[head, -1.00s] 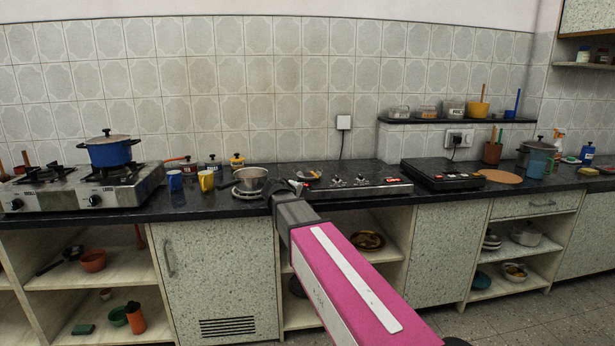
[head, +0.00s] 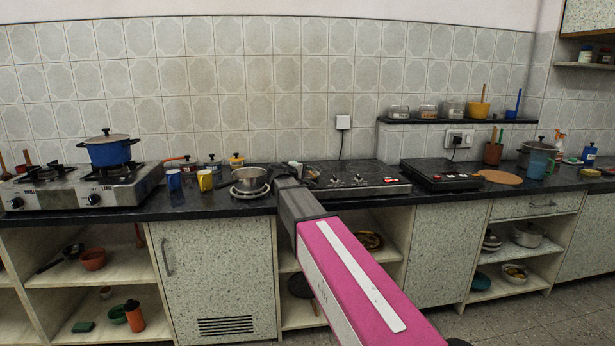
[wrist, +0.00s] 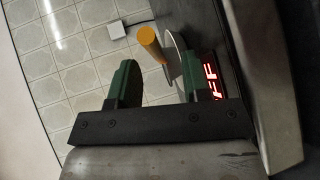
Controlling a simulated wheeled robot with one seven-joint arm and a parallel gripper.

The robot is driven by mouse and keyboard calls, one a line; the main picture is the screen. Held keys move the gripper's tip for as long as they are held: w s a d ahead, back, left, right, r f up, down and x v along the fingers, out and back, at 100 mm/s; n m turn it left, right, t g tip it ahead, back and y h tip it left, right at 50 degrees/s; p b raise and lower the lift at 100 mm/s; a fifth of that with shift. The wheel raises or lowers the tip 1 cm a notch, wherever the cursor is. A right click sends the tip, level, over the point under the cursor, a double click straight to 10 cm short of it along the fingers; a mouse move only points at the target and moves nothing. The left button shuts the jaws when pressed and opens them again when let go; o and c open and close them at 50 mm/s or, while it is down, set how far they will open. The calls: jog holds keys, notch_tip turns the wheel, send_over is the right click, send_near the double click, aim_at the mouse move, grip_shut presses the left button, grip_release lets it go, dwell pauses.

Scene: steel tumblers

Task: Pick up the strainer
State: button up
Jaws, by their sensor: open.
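A strainer, as far as I can tell, shows in the wrist view as a yellow-orange handle (wrist: 150,45) with a pale, thin-edged round part beside it. In the head view its spot on the black cooktop is mostly hidden by my arm; a small part of what looks like it (head: 313,174) shows just right of the wrist. My gripper (wrist: 160,66) is open, with two green fingers. The handle appears between the fingers in the wrist view; I see no finger closed on it. In the head view the gripper (head: 294,168) is low over the counter, largely hidden.
A steel pot (head: 249,180) on a round burner stands close left of my gripper. The black cooktop (head: 360,178) lies to the right, its red display (wrist: 211,76) near the right finger. A yellow mug (head: 205,181) and blue mug (head: 174,181) stand farther left.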

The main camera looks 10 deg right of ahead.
jog(key=x, duration=0.4)
jog(key=shift+w, duration=0.15)
grip_shut()
jog(key=shift+r, duration=0.1)
